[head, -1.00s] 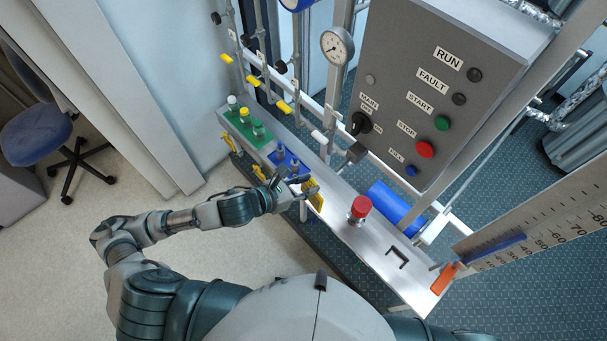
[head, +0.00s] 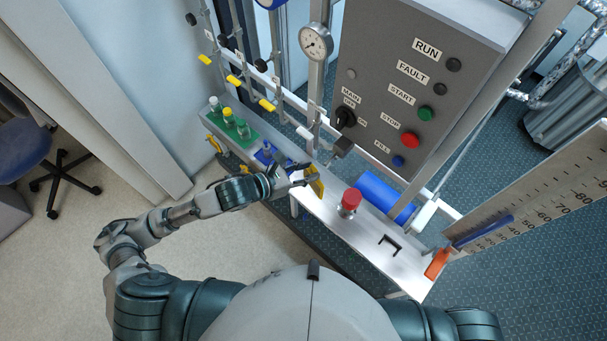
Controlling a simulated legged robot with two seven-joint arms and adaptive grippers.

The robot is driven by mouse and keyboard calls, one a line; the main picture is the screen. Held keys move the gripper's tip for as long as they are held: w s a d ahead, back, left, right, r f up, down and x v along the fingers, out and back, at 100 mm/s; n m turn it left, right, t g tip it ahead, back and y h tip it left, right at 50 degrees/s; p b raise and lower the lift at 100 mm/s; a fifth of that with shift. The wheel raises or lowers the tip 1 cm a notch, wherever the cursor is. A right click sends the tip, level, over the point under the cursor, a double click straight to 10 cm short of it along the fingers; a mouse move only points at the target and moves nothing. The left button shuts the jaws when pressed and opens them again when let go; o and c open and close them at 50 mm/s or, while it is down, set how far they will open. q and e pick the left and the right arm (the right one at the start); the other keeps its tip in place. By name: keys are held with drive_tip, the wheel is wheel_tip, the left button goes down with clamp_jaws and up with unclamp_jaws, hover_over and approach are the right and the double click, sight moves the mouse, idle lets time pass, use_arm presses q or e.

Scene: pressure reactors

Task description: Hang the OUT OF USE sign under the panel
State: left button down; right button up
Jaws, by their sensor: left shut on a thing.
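The grey control panel (head: 418,85) with labelled lamps and buttons stands at the upper middle right. A small yellow plate (head: 317,186), which seems to be the sign, is at the fingers of my left gripper (head: 300,175). The gripper is shut on it and is over the bench, below and left of the panel. The fingers partly cover the plate, and its lettering cannot be read. I cannot tell whether it touches the bench. My right gripper is out of view.
A green block with bottles (head: 232,128) is at the left. Pipes and a gauge (head: 315,41) stand left of the panel.

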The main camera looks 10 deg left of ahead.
sight(332, 157)
use_arm(q)
drive_tip(key=shift+w+d, duration=0.35)
drive_tip(key=shift+w, duration=0.15)
drive_tip(key=w+d, duration=0.1)
drive_tip(key=w, duration=0.1)
drive_tip(key=w+d+f+b, duration=0.1)
drive_tip(key=w+d, duration=0.1)
drive_tip(key=shift+d, duration=0.15)
drive_tip(key=shift+w+d+f, duration=0.1)
drive_tip(key=shift+w+d, duration=0.05)
drive_tip(key=shift+d, duration=0.3)
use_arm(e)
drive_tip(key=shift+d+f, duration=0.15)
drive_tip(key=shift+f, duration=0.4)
use_arm(q)
drive_tip(key=shift+a+f, duration=0.1)
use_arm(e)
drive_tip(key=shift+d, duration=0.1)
use_arm(q)
drive_tip(key=c, duration=0.7)
unclamp_jaws()
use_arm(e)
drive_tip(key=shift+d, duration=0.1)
